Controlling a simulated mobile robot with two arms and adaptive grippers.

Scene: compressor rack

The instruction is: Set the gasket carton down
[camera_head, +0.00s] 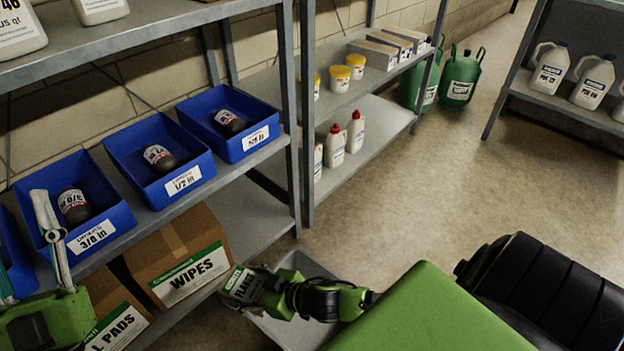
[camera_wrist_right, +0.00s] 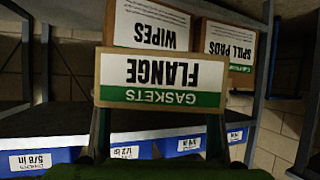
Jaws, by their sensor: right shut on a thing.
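The gasket carton (camera_head: 240,284), a small brown box with a white and green FLANGE label, is held in my right gripper (camera_head: 254,287) in front of the rack. In the right wrist view the carton (camera_wrist_right: 161,79) appears upside down, between the two fingers, and hides part of the WIPES carton behind it. Whether it touches anything else cannot be told. My left gripper (camera_head: 50,235) is at the left edge by the 3/8 in bin, partly cut off, with no object visible in it.
The WIPES carton (camera_head: 180,255) and a PADS carton (camera_head: 108,308) stand on the lower shelf, with bare shelf (camera_head: 250,222) right of WIPES. Blue bins (camera_head: 160,160) with dark bottles line the shelf above. A rack upright (camera_head: 290,120) stands nearby. A grey tray (camera_head: 290,330) lies below my right arm.

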